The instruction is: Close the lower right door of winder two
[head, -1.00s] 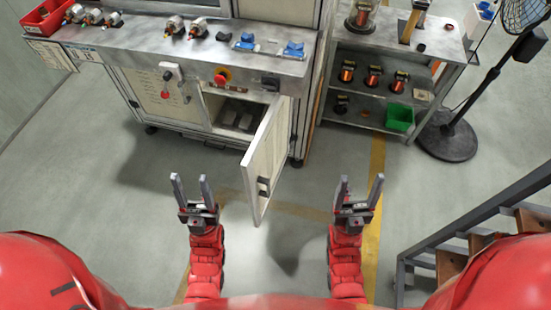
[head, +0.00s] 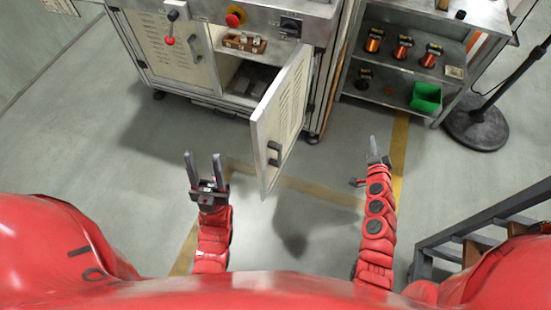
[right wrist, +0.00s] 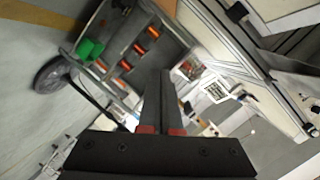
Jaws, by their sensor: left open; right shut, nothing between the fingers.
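The lower right door (head: 280,115) of the winder cabinet (head: 172,52) stands open in the head view, swung out toward me, with a dark handle (head: 274,153) on its face. The compartment (head: 243,80) behind it is exposed. My left gripper (head: 204,168) is open and empty, left of the door and apart from it. My right gripper (head: 375,150) is right of the door, shut and empty, not touching it. In the right wrist view the closed fingers (right wrist: 160,105) point into the room; I cannot make out the door there clearly.
A metal shelf (head: 395,97) with copper spools and a green bin (head: 426,97) stands right of the cabinet. A fan base (head: 476,124) is further right. Metal stairs (head: 480,232) are at lower right. The floor before the door is clear.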

